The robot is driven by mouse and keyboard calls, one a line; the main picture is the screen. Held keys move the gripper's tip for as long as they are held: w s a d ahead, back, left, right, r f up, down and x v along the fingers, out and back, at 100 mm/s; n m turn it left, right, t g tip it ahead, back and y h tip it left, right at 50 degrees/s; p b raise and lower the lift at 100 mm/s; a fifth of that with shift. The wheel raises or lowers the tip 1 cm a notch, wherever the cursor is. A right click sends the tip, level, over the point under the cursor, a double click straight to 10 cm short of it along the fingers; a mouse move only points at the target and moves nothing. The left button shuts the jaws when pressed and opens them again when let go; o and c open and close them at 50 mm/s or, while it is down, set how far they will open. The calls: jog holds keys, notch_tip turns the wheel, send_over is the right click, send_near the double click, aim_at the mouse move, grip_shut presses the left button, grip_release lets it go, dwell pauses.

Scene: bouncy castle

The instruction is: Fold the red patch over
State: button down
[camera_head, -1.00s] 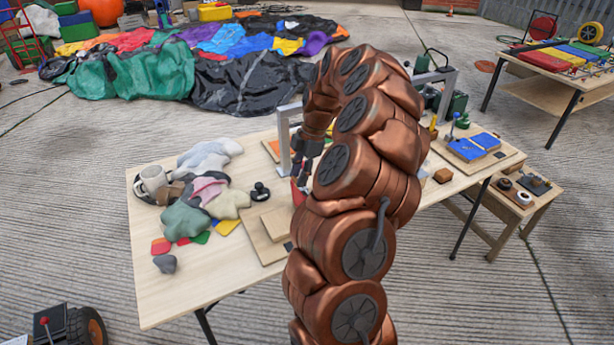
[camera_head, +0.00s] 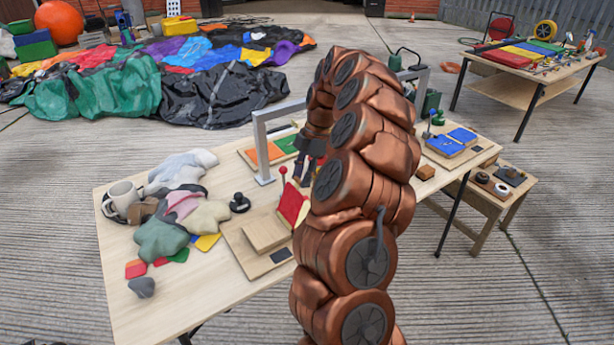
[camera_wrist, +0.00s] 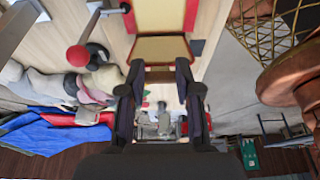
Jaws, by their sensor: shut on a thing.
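The red patch (camera_head: 291,205) stands raised and tilted at the right end of a wooden board (camera_head: 240,262) on the table. In the wrist view its tan, red-edged flap (camera_wrist: 160,47) lies between the fingertips, with more red (camera_wrist: 165,14) beyond it. My gripper (camera_head: 304,172) is above the patch in the head view, partly hidden by my arm. In the wrist view my gripper (camera_wrist: 158,78) is shut on the flap, one dark finger at each side. My arm hides the patch's right side in the head view.
A red ball-topped lever (camera_head: 283,171) stands close left of the patch; its ball (camera_wrist: 77,56) also shows in the wrist view. A grey metal frame (camera_head: 262,150) stands behind. A black knob (camera_head: 240,202), cloth pieces and a mug (camera_head: 122,197) are left.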

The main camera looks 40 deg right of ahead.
jog(key=shift+d+f, duration=0.1)
jog(key=c, duration=0.8)
grip_release()
jog(key=v, duration=1.2)
